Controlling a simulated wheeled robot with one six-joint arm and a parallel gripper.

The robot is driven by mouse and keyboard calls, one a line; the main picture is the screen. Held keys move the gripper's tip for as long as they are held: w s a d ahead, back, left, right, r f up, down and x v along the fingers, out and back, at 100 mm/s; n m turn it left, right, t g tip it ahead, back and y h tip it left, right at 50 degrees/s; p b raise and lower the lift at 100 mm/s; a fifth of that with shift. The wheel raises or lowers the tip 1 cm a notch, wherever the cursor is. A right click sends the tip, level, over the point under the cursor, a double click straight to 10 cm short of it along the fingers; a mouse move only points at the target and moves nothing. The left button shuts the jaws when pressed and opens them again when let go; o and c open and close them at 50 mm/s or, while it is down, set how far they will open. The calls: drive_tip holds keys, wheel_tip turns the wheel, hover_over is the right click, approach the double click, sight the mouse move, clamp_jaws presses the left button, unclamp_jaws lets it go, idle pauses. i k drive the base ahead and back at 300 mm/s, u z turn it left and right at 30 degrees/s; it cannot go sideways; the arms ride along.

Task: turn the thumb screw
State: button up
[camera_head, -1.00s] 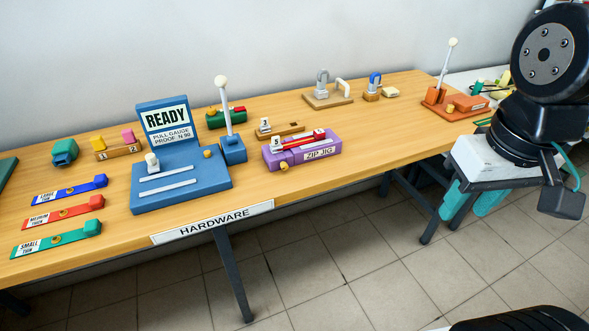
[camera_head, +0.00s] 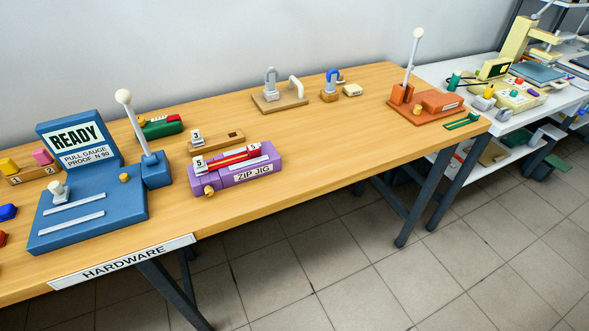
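No part is labelled as a thumb screw, so I cannot tell for sure which one it is. A small brass knob (camera_head: 208,190) sits at the front left of the purple zip jig (camera_head: 226,181). Another brass knob (camera_head: 124,177) is on the blue pull gauge base (camera_head: 130,205), and one more (camera_head: 418,110) is on the orange lever fixture (camera_head: 436,100). A red strip and a block marked 5 (camera_head: 199,168) lie on the zip jig. My gripper is not in view.
The wooden hardware table (camera_head: 330,150) has bare room right of the zip jig. Upright levers with white balls (camera_head: 123,97) stand on the blue and orange fixtures. A white table (camera_head: 500,122) with devices adjoins at the right. Tiled floor lies in front.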

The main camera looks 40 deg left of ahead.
sight(209, 190)
drive_tip(key=z, duration=0.2)
drive_tip(key=i, duration=0.95)
drive_tip(key=u, duration=2.4)
